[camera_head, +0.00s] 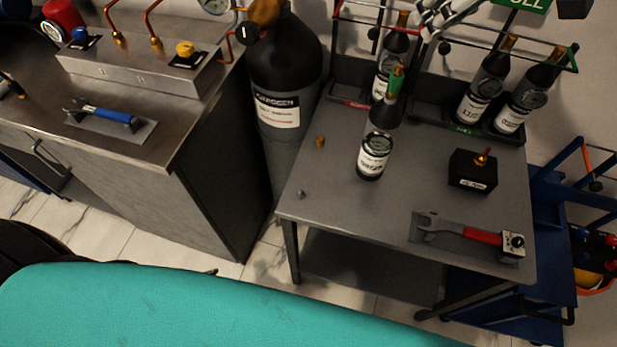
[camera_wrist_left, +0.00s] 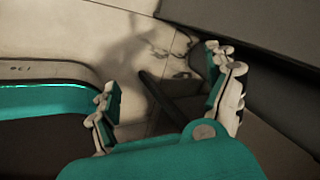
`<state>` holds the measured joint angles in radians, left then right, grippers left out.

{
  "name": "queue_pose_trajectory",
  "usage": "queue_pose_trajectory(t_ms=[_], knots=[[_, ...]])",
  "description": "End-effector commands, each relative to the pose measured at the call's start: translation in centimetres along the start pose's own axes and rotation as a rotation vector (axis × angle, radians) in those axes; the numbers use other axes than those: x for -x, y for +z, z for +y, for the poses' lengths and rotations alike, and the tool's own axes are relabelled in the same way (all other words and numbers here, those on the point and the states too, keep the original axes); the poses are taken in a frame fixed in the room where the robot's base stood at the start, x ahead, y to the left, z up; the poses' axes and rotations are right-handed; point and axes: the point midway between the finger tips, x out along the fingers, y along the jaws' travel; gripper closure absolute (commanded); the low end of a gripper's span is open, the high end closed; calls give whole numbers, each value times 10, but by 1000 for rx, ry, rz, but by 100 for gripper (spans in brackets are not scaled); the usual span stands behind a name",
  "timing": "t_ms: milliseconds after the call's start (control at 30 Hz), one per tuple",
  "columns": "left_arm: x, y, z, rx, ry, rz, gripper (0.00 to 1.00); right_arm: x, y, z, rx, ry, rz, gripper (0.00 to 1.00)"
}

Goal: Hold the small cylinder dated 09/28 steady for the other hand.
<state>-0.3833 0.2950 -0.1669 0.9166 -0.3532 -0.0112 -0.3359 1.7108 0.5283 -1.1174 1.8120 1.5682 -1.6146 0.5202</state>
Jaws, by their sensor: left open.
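A small dark cylinder (camera_head: 376,140) with a white label and a green-topped valve stands upright on the grey table. Other similar cylinders stand in racks behind it: one in the left rack (camera_head: 390,65) and two in the right rack (camera_head: 483,88). The dates on the labels are too small to read, so I cannot tell which is 09/28. My left gripper (camera_wrist_left: 165,100) is open and empty in the left wrist view, above the floor, with no cylinder near its fingers. My right gripper is in neither view.
On the table are a brass cap (camera_head: 320,141), a small metal piece (camera_head: 300,194), a black box with a brass fitting (camera_head: 473,171) and a red-handled wrench (camera_head: 482,235). A large nitrogen cylinder (camera_head: 285,75) stands between table and steel bench (camera_head: 190,130). The table's front-left is mostly clear.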

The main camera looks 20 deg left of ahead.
Motion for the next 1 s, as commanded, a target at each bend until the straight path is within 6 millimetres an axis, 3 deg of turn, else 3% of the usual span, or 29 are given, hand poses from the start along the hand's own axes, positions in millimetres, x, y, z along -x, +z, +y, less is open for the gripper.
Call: queue_pose_trajectory(t_ms=[33, 100, 300, 433, 667, 833, 900, 1000], knots=[[7, 0, -33, -155, -56, 44, 13, 0, 0, 0, 0, 0, 0, 62], [18, -9, -72, -388, -131, 106, 13, 0, 0, 0, 0, 0, 0, 62], [69, -54, -158, -1133, -348, 273, 13, 0, 0, 0, 0, 0, 0, 62], [103, -102, -188, -1535, -504, 360, 13, 0, 0, 0, 0, 0, 0, 62], [150, -206, -242, -1745, -838, 383, 13, 0, 0, 0, 0, 0, 0, 62], [208, -281, -280, -1881, -1137, 349, 13, 0, 0, 0, 0, 0, 0, 62], [235, -310, -287, -1932, -1263, 322, 13, 0, 0, 0, 0, 0, 0, 62], [265, -345, -266, -2001, -1396, 269, 13, 0, 0, 0, 0, 0, 0, 62]])
